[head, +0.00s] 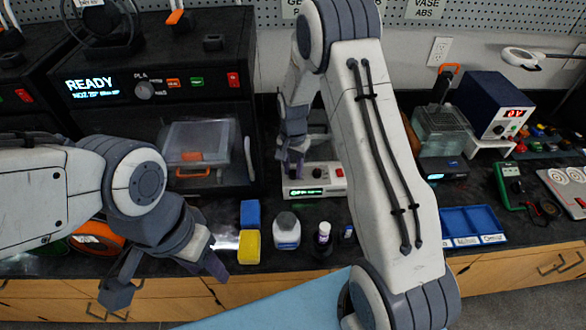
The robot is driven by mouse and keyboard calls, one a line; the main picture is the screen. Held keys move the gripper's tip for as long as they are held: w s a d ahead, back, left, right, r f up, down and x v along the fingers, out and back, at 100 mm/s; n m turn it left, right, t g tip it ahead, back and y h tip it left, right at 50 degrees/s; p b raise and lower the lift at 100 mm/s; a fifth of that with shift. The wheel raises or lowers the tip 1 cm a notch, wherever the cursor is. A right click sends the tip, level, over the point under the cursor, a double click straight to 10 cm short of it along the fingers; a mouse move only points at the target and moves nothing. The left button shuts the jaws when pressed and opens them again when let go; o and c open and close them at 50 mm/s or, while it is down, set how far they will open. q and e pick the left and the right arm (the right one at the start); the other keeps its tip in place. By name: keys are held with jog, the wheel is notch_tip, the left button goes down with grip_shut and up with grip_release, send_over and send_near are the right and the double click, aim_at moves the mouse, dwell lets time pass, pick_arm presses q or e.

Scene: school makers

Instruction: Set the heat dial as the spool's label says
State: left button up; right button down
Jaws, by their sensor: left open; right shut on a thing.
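My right gripper (291,165) points down at the left part of a small white control box (300,188) with a lit green display. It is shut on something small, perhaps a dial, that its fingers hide. A light knob and a red button show to the right. My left gripper (165,280) is open and empty over the bench's front edge. A round grey dial (145,90) marked PLA sits on the black printer's front, beside a display reading READY. An orange spool (98,237) is partly hidden behind my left arm. A dark spool (104,25) sits above the printer with a white tag, unreadable here.
Blue and yellow blocks (249,246), a white jar (286,231) and a small bottle (323,238) stand along the front. A blue tray (470,225), a green meter (511,186) and a blue power supply (495,103) are at right. My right arm hides the middle bench.

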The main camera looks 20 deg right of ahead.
aim_at(293, 172)
jog(key=shift+w, duration=0.1)
dwell(0.3)
jog(key=c, duration=0.6)
grip_release()
jog(key=shift+o, duration=0.2)
notch_tip(293, 172, up, 11)
jog(key=b, duration=0.1)
jog(key=shift+f, duration=0.2)
jog(key=s+a+r+n+t, duration=0.1)
jog(key=s+n, duration=0.3)
jog(key=s, duration=0.4)
jog(key=s+a+r+n+t, duration=0.1)
jog(key=s+n+t, duration=0.1)
jog(key=s+n, duration=0.45)
jog(key=s+a+r+n+g+y, duration=0.1)
jog(key=s+a+r+n+g, duration=0.2)
jog(key=s+a, duration=1)
notch_tip(293, 172, up, 2)
jog(key=s+n, duration=0.2)
jog(key=n, duration=0.1)
jog(key=shift+s+a+r, duration=0.2)
jog(key=shift+s+a, duration=0.1)
jog(key=shift+s, duration=0.05)
